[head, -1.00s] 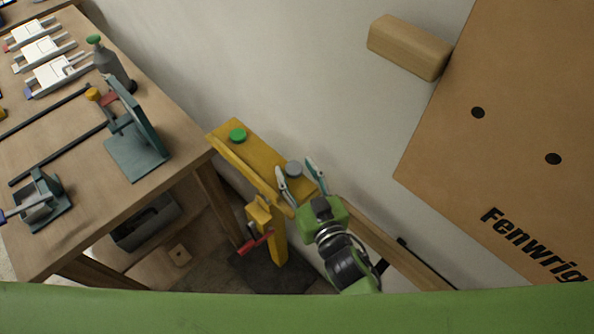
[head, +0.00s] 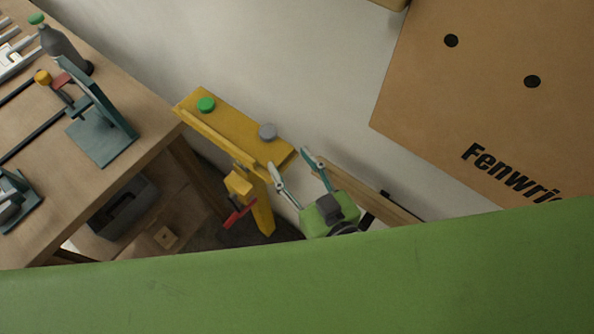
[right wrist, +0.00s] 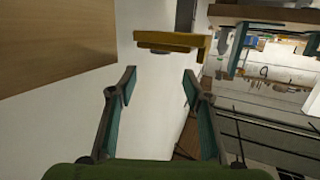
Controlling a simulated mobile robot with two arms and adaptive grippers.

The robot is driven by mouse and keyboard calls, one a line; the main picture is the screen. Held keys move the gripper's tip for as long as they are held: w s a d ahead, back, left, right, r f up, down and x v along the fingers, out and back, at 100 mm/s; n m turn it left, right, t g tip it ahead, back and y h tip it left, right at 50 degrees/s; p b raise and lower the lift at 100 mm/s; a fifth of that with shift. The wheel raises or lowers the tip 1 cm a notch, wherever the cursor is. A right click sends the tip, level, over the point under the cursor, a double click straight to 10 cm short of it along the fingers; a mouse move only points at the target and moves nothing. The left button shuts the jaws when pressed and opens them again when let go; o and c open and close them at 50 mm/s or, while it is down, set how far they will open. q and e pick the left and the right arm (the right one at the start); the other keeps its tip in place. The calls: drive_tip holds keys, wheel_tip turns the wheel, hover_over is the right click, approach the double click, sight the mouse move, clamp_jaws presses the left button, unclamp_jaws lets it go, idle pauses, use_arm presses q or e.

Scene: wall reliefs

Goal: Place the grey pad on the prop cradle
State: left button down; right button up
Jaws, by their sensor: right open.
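The prop cradle is a yellow stand (head: 236,122) beside the wall, with a flat bar on an upright post. The grey pad (head: 267,131) rests on top of the bar near its right end. A green pad (head: 206,105) sits near the other end. My right gripper (head: 290,160) is open and empty, just off the bar's right end and apart from the grey pad. My left gripper is not in view.
A wooden workbench (head: 135,152) with a teal bracket (head: 104,135) and a grey bottle (head: 62,48) stands left of the cradle. A brown Fenwrig board (head: 490,100) is on the right. A wooden rail (head: 365,190) runs low along the wall behind my right gripper.

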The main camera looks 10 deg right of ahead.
drive_tip(key=shift+v, duration=0.9)
